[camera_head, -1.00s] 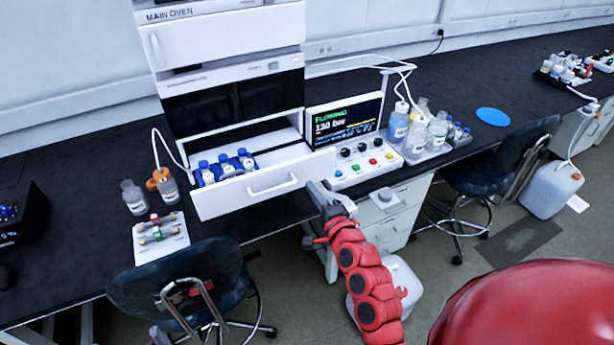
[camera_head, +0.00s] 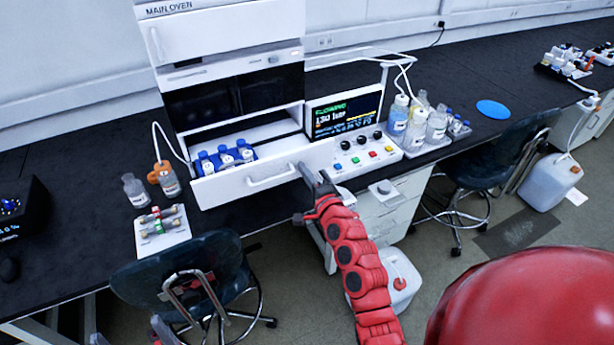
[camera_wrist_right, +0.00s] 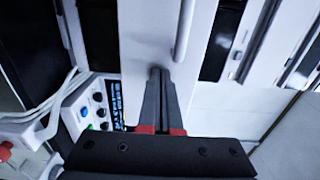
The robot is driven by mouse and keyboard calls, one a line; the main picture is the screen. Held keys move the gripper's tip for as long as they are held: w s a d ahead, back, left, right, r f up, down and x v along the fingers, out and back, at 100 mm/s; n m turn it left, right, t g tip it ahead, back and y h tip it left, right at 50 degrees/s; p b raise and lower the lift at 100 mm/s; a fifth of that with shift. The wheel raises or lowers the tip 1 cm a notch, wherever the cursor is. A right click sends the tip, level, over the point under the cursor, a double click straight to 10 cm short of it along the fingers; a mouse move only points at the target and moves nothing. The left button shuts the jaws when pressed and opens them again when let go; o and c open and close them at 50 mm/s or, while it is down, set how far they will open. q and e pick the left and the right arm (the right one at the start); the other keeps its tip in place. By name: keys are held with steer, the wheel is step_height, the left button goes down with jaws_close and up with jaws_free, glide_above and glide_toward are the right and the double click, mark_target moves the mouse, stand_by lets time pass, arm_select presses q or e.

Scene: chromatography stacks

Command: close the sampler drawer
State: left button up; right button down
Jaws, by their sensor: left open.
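The sampler drawer (camera_head: 225,190) is partly open below the main oven stack. Its white front has a bar handle (camera_head: 270,178), and blue-capped vials in a blue rack (camera_head: 224,159) show inside. My right gripper (camera_head: 307,171) is at the right end of the drawer front. In the right wrist view its fingers (camera_wrist_right: 160,72) are together with nothing between them, tips at the white front beside the handle (camera_wrist_right: 184,30). Contact looks likely, but I cannot be sure. My left gripper (camera_head: 130,333) is open and only partly in view at the bottom left edge, away from the drawer.
A control panel (camera_head: 362,154) with knobs stands right of the drawer, with a bottle tray (camera_head: 420,158) beyond. Two bottles (camera_head: 150,187) and a white vial holder (camera_head: 162,236) stand to the left. A dark chair (camera_head: 185,270) is in front of the bench.

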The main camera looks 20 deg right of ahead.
mark_target(278, 141)
steer(key=w+b, duration=0.3)
steer(key=w, duration=0.3)
steer(key=w+b, duration=0.3)
steer(key=w, duration=0.3)
steer(key=w+b, duration=0.3)
steer(key=w, duration=0.4)
steer(key=shift+a+f, duration=0.2)
steer(key=shift+a, duration=0.15)
steer(key=shift+w+b, duration=0.5)
steer(key=shift+b, duration=0.1)
steer(key=shift+r, duration=0.5)
